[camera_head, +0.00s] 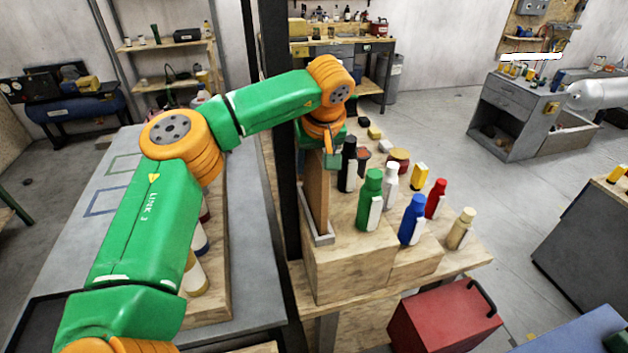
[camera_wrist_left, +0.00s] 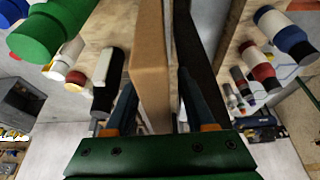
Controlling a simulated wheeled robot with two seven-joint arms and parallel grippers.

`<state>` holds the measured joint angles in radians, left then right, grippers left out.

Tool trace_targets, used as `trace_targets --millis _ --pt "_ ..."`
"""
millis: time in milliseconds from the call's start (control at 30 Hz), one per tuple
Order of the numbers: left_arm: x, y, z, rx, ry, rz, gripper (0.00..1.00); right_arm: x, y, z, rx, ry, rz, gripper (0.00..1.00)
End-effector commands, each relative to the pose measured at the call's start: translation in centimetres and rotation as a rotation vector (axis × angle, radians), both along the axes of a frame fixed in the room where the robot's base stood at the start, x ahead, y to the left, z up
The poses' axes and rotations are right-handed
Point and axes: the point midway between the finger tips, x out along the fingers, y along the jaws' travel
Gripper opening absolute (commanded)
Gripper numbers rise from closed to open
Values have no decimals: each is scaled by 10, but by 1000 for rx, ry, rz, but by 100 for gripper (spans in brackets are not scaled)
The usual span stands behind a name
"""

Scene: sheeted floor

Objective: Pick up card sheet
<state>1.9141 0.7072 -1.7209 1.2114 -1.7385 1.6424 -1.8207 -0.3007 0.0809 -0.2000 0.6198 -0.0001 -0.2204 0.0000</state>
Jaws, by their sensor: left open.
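The card sheet (camera_head: 316,196) is a brown upright panel standing on edge in a grey holder (camera_head: 319,236) on the wooden block. In the left wrist view the sheet (camera_wrist_left: 149,62) rises between the two fingers. My left gripper (camera_head: 331,152) is at the top of the sheet, pointing down. In the left wrist view the gripper (camera_wrist_left: 156,82) is open, with one finger on each side of the sheet. I cannot tell whether either finger touches it. My right gripper is not in view.
A black post (camera_head: 283,120) stands close left of the sheet. Close to its right are a black bottle (camera_head: 347,165) and a green bottle (camera_head: 370,190); white, blue and red bottles stand farther right. A red box (camera_head: 445,318) sits lower down. Open floor lies beyond.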

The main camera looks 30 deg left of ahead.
Motion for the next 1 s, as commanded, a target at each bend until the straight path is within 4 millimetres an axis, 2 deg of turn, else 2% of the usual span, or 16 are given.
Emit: trace_targets --millis 567,767,800,1000 --pt "0 0 -4 0 0 1 55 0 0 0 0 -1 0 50" --pt "0 0 -4 0 0 0 4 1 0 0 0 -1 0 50" --pt "0 0 -4 0 0 0 0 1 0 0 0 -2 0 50" --pt "0 0 -4 0 0 0 0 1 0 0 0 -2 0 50"
